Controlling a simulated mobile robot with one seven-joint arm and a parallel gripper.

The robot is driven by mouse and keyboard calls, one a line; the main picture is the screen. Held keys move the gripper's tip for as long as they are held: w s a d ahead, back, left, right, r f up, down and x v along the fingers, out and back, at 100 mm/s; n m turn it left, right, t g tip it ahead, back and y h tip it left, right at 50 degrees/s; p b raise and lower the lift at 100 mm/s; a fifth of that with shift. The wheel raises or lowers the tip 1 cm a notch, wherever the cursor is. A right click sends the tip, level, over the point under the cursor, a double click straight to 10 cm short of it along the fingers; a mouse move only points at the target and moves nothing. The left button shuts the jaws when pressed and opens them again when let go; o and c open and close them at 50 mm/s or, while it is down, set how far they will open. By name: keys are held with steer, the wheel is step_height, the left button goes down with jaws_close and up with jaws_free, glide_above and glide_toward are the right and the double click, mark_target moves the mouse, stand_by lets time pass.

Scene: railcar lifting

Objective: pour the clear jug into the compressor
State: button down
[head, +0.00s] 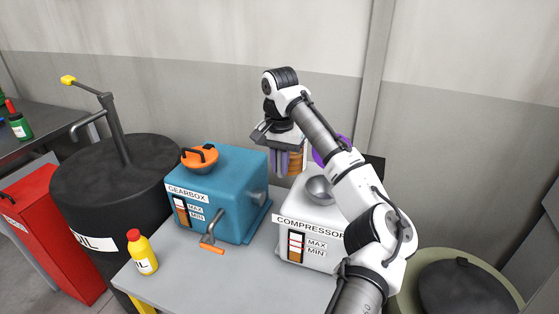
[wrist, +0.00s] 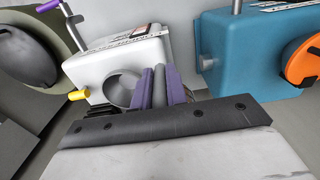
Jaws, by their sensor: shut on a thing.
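The compressor (head: 310,232) is a white labelled box with a MAX/MIN gauge on its front, at the right of the bench. Its grey metal round opening (head: 319,189) is uncovered and shows in the wrist view (wrist: 124,88). My gripper (head: 281,163) is above and behind the compressor, left of the opening. It is shut on an amber-looking vessel (head: 297,164), apparently the clear jug with amber contents, mostly hidden by the purple-grey fingers. I cannot tell its tilt. In the wrist view my fingers (wrist: 162,88) appear beside the opening, and the jug is not clearly visible.
The blue gearbox (head: 228,205) with an orange cap (head: 200,157) stands left of the compressor. A yellow bottle (head: 142,254) stands at the bench's front left. A black drum (head: 88,195) is further left. A purple round part (head: 320,156) shows behind my arm.

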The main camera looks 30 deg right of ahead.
steer(key=shift+f, duration=0.85)
